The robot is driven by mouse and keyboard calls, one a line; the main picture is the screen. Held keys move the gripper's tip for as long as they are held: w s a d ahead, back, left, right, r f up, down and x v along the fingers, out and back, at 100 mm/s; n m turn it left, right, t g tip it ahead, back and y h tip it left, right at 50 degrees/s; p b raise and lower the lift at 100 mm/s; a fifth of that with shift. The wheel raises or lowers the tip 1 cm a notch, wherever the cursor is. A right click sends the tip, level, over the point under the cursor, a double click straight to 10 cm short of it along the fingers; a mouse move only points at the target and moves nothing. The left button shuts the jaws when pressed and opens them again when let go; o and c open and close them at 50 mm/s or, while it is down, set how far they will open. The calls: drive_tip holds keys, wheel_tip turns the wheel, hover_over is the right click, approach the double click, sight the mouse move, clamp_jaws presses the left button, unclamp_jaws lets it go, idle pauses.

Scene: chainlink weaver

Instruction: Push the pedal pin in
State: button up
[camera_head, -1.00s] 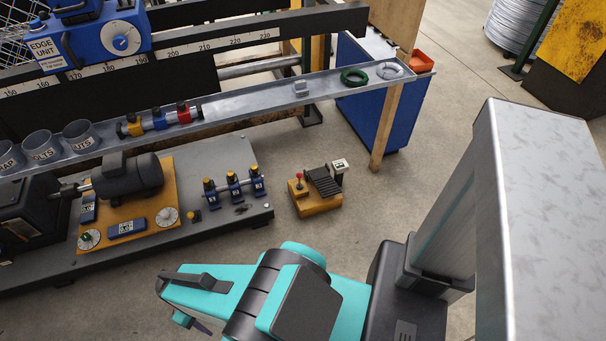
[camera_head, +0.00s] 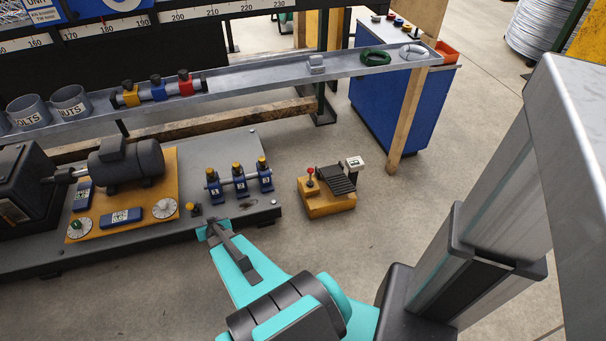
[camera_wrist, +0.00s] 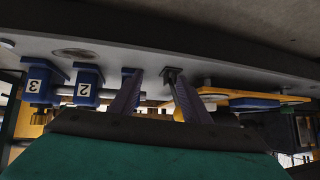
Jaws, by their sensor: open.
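The pedal unit (camera_head: 327,196) stands on the floor right of the grey machine base, with an orange-yellow body and a ribbed dark pedal plate (camera_head: 336,180). A red-knobbed pin (camera_head: 310,174) stands upright on its left side; I cannot tell how deep it sits. My gripper (camera_head: 211,229) is low at the front edge of the machine base, left of the pedal unit and apart from it. In the wrist view my gripper (camera_wrist: 157,76) has its two fingers spread, with nothing seen held. The pedal unit is not recognisable in the wrist view.
Numbered blue blocks (camera_head: 239,184) with yellow caps and a small yellow-capped knob (camera_head: 192,209) stand on the machine base (camera_head: 215,158), near my gripper. A wooden post (camera_head: 407,125) and blue cabinet (camera_head: 375,105) stand behind the pedal. Floor right of it is clear.

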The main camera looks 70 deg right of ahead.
drive_tip(key=d+h+b, duration=0.1)
drive_tip(key=d, duration=0.2)
drive_tip(key=s+d+m+h, duration=0.1)
drive_tip(key=d, duration=0.2)
drive_tip(key=s+d+f+m+h+b, duration=0.1)
drive_tip(key=d, duration=0.3)
drive_tip(key=shift+s+d+b, duration=0.1)
drive_tip(key=shift+s+b, duration=0.05)
drive_tip(key=shift+b, duration=0.2)
drive_tip(key=s+d+h+b, duration=0.1)
drive_tip(key=d, duration=0.2)
drive_tip(key=s+d+m+g+h+b, duration=0.1)
drive_tip(key=s+d, duration=0.1)
drive_tip(key=d, duration=0.1)
drive_tip(key=s+d+m+h, duration=0.1)
drive_tip(key=s+d, duration=0.1)
drive_tip(key=shift+d+r+h+b, duration=0.1)
drive_tip(key=shift+d+h+b, duration=0.2)
drive_tip(key=shift+d+b, duration=0.1)
drive_tip(key=s+d+m+g+h+b, duration=0.4)
drive_tip(key=s+d+g, duration=0.1)
drive_tip(key=s+d, duration=0.55)
drive_tip(key=m+g+h+b, duration=0.2)
drive_tip(key=m+g, duration=0.1)
drive_tip(key=g, duration=0.1)
approach(311, 172)
drive_tip(key=d, duration=0.1)
drive_tip(key=shift+w+d, duration=0.2)
